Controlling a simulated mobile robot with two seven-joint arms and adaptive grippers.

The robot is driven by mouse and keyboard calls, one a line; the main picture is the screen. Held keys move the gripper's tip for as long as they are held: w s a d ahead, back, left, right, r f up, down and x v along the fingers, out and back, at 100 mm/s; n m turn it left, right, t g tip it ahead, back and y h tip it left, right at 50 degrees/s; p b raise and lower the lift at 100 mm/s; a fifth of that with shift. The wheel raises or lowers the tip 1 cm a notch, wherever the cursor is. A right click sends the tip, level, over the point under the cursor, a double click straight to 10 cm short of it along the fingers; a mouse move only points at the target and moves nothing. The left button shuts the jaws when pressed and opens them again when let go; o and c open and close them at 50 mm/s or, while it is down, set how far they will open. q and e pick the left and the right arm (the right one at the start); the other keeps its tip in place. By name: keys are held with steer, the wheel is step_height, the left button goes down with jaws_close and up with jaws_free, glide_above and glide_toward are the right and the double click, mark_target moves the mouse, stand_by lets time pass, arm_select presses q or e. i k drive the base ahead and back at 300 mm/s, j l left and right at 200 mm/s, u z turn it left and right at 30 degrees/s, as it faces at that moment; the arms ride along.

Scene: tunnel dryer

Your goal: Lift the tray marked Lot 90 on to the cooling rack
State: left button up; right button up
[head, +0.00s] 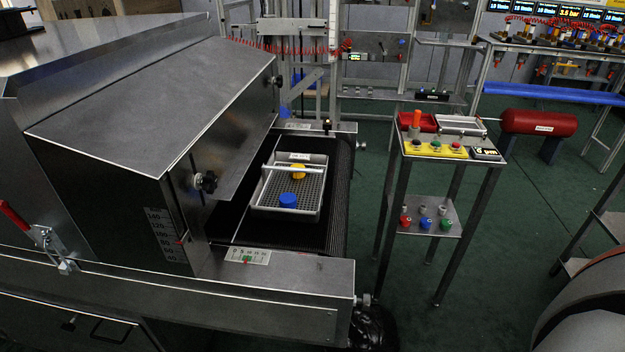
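A grey mesh-bottomed tray (263,208) lies on the dark conveyor belt (338,200) at the mouth of the metal tunnel dryer (160,90). No thing in view can be told for certain as the cooling rack; a frame with shelves (575,266) is cut off at the right edge. Neither of my grippers is in view.
A metal stand (485,172) with buttons and a lower shelf of coloured knobs stands right of the belt. A red cylinder (540,122) is behind it. Metal side rails (290,278) border the belt. Green floor (500,270) is clear right of the stand.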

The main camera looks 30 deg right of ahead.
mark_target(293, 179)
steer(key=l, duration=1.95)
steer(key=k, duration=0.05)
